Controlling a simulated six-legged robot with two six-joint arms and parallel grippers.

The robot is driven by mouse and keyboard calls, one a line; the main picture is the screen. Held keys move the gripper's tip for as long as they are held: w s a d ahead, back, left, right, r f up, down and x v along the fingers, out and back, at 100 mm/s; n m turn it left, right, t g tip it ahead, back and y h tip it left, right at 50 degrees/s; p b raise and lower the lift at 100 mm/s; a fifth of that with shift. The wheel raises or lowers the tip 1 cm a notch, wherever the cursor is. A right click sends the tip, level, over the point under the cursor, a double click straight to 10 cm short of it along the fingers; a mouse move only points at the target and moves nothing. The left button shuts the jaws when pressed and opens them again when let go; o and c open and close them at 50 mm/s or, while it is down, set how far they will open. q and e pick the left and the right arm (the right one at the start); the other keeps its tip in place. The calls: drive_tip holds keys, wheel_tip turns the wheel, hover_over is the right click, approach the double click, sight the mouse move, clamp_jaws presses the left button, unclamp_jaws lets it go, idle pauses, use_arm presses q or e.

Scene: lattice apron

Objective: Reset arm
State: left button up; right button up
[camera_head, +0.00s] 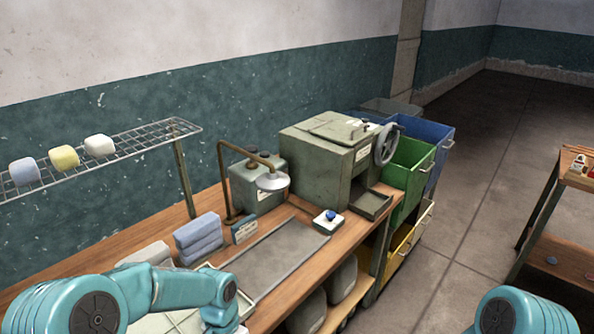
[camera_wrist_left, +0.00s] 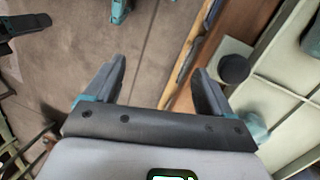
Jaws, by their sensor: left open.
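My left gripper (camera_wrist_left: 160,82) is open in the left wrist view, with its two dark fingers apart and nothing between them. Below it are the brown floor and the wooden edge of the workbench. In the head view my teal left arm comes in from the lower left over the front of the workbench (camera_head: 75,262), and its gripper is cut off at the bottom edge. Only a teal joint of my right arm shows at the lower right of the head view; its gripper is out of frame.
Green (camera_head: 408,178) and blue (camera_head: 430,145) bins stand beyond. A wire shelf (camera_head: 150,138) overhangs the left.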

use_arm(q)
drive_tip(key=s+d+f+n+t+h, duration=0.25)
drive_tip(key=s+f+n, duration=0.65)
drive_tip(key=s+f, duration=0.6)
wheel_tip(320, 180, down, 9)
drive_tip(key=s+b, duration=0.1)
drive_tip(key=b, duration=0.9)
drive_tip(key=shift+a+r, duration=0.15)
use_arm(e)
wheel_tip(320, 180, down, 10)
drive_tip(key=shift+w+f, duration=0.2)
drive_tip(key=shift+w, duration=0.05)
use_arm(q)
drive_tip(key=shift+t+h, duration=0.25)
